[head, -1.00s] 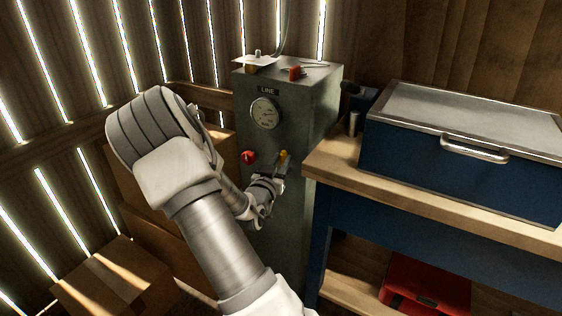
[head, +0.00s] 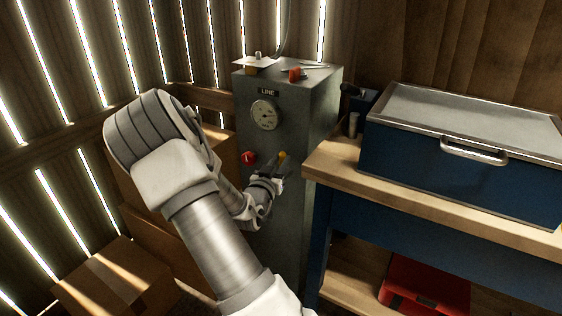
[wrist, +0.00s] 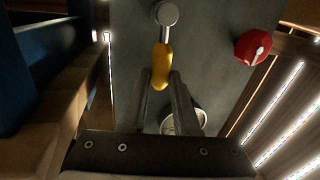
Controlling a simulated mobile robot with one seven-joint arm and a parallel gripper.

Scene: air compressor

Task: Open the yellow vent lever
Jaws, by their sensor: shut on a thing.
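The yellow vent lever (head: 283,155) is on the front of the grey compressor panel (head: 290,123), right of a red knob (head: 248,158). In the wrist view, the yellow lever (wrist: 162,66) hangs from a round metal pivot (wrist: 167,14). My gripper (head: 277,165) is at the lever in the head view. In the wrist view my gripper (wrist: 161,82) is shut on the lever's yellow end, one finger on each side. The arm and fingers hide part of the lever in the head view.
A round gauge (head: 265,114) labelled LINE sits above the lever. A wooden workbench (head: 400,195) with a blue case (head: 455,150) stands close on the right. Cardboard boxes (head: 115,283) are on the left, and a red box (head: 425,290) is below the bench.

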